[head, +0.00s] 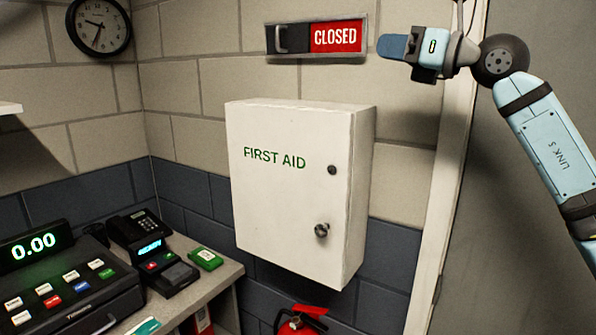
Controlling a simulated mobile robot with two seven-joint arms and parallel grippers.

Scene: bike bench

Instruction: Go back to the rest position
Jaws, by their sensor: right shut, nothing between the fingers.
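My right gripper (392,46) is at the upper right, its arm coming in from the right edge. It is shut and holds nothing. Its fingertips point left, beside the right end of the red CLOSED sign (337,37); I cannot tell whether they touch it. Below and to the left, the white FIRST AID cabinet (285,210) hangs on the wall with its door shut. My left gripper is not in view.
A counter (222,271) at the lower left bears a cash register (70,285), a card terminal (150,250) and a green item (205,258). A red extinguisher (302,320) stands under the cabinet. A clock (99,26) hangs upper left. A door frame (445,210) is at right.

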